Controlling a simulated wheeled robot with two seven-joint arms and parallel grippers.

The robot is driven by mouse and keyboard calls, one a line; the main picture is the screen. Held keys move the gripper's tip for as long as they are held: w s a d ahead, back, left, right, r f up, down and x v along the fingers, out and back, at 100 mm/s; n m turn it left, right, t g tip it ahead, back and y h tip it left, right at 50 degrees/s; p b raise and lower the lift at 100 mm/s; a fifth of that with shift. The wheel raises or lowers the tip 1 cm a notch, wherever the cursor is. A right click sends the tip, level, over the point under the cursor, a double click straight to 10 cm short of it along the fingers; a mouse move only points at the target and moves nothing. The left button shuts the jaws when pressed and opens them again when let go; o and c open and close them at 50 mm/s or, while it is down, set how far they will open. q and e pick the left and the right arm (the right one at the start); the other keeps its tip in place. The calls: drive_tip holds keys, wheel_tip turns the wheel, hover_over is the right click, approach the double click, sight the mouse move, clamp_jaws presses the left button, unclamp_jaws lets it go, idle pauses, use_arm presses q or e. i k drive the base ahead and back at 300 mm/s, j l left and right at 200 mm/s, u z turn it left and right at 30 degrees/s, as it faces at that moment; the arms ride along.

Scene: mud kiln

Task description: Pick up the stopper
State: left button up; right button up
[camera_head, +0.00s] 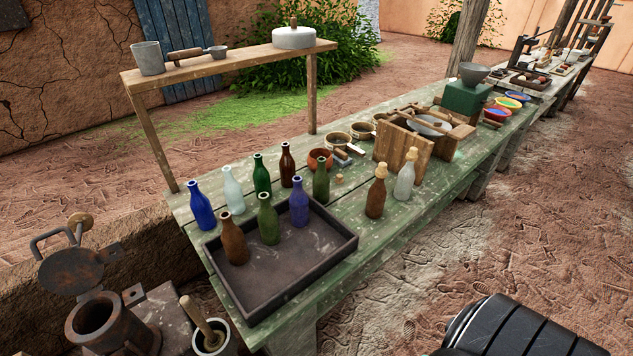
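A small tan stopper (339,178) lies loose on the green wooden table (352,208), just right of a dark green bottle (321,182). Neither of my grippers shows in the head view.
A dark tray (290,283) at the table's near end holds several bottles; others stand behind it. A wooden shelf (232,63) rises over the back edge. A wooden box (403,147) stands beyond the stopper. Bare tabletop lies in front of the stopper.

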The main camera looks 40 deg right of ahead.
sight(339, 179)
drive_tip(key=z, duration=1.3)
